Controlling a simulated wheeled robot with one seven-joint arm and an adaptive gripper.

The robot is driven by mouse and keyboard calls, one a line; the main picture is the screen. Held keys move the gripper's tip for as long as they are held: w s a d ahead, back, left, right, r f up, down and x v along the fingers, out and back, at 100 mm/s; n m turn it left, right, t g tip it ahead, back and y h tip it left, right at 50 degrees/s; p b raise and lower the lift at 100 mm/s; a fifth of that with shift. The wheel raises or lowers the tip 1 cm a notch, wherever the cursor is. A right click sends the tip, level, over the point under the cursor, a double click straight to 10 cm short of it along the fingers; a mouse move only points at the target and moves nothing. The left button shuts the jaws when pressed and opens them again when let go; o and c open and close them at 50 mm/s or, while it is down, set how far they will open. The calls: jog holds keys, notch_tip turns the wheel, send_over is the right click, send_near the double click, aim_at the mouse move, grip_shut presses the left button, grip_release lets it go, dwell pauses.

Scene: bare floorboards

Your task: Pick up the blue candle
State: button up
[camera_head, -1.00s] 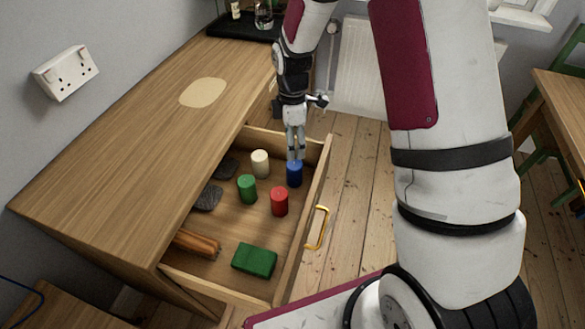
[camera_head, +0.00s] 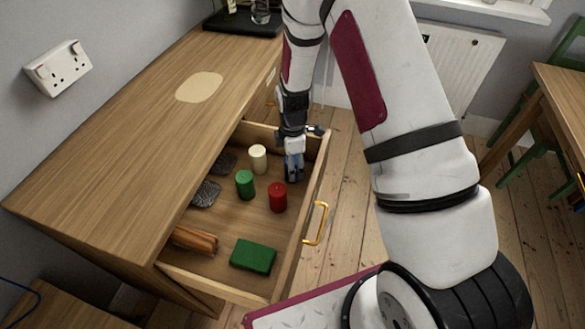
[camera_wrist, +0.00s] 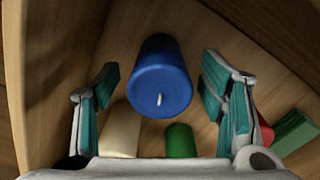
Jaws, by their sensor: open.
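The blue candle (camera_wrist: 160,78) stands in the open drawer and shows large between my open fingers in the wrist view. In the head view only bits of the blue candle (camera_head: 294,178) show, since my gripper (camera_head: 293,168) is over it in the drawer's far right corner. My gripper (camera_wrist: 160,95) is open in the wrist view, with one teal-padded finger on each side of the candle. A gap shows between the candle and each finger.
The drawer (camera_head: 290,262) also holds a white candle (camera_head: 258,158), a green candle (camera_head: 245,184), a red candle (camera_head: 278,197), a green block (camera_head: 253,257), dark grey pieces (camera_head: 206,193) and brown sticks (camera_head: 195,239). The drawer's right and far walls are close to my gripper.

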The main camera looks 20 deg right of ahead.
jog(key=c, duration=1.3)
jog(key=shift+c, duration=0.2)
